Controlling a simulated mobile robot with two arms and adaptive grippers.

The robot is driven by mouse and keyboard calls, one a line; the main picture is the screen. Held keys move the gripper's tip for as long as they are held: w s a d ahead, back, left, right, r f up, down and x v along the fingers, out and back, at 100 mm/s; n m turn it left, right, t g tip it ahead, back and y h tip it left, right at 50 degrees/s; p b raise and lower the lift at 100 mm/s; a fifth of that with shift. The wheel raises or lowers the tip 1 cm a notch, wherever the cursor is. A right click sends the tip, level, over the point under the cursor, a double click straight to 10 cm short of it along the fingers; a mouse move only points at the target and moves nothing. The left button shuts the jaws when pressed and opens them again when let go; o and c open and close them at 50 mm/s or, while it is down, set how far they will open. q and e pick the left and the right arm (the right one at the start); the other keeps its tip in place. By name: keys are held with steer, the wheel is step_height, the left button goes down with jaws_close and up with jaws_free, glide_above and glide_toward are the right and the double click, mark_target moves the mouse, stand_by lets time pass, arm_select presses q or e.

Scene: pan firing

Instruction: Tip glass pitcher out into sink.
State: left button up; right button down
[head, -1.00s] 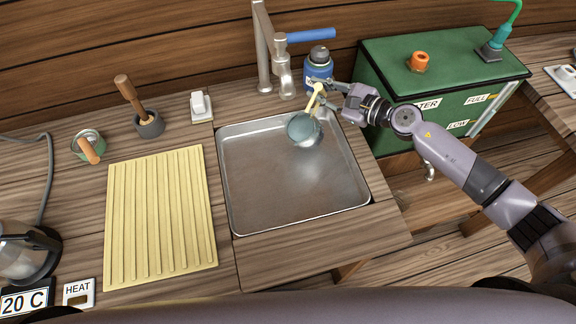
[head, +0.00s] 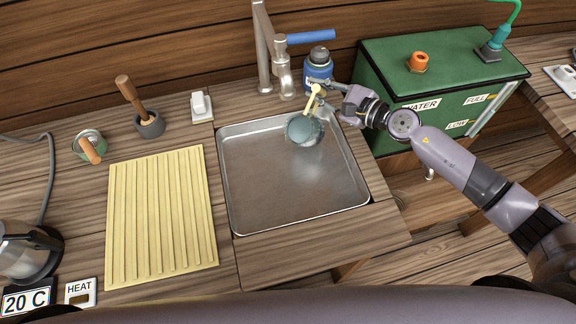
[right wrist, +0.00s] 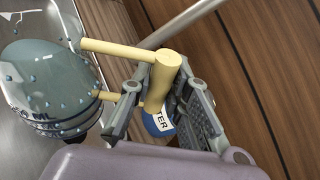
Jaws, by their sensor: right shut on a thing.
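The glass pitcher (head: 304,131) is a bluish clear vessel with a cream handle. It is tilted over, above the upper right part of the metal sink (head: 290,185). My right gripper (head: 322,90) is shut on the handle. In the right wrist view, the pitcher (right wrist: 45,85) shows droplets and "ML" markings on its wall, and its handle (right wrist: 160,80) lies between the fingers of my right gripper (right wrist: 160,105). No stream of liquid can be made out. My left gripper is out of view.
The tap (head: 272,55) stands behind the sink, with a blue-labelled bottle (head: 318,68) just right of it, close to my gripper. A green water tank (head: 385,65) stands at the right. A ridged yellow board (head: 160,215) lies left of the sink.

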mark_target(312, 98)
steer(key=shift+s+r, duration=0.1)
steer(key=shift+r, duration=0.1)
stand_by(0.6)
steer(key=shift+s+a+r+n+t+p, duration=0.2)
steer(key=shift+s+a+n+t+p, duration=0.1)
steer(key=shift+n, duration=0.3)
steer(key=shift+s+f, duration=0.1)
steer(key=shift+s, duration=0.05)
stand_by(0.9)
steer(key=shift+s+a+f+n, duration=0.15)
steer(key=shift+s+a+n, duration=0.25)
steer(key=shift+n, duration=0.3)
stand_by(1.4)
steer(key=shift+s+a+r+n+t+p, duration=0.4)
steer(key=shift+s+r+n+p, duration=0.2)
steer(key=shift+p, duration=0.3)
steer(key=shift+r, duration=0.1)
stand_by(1.3)
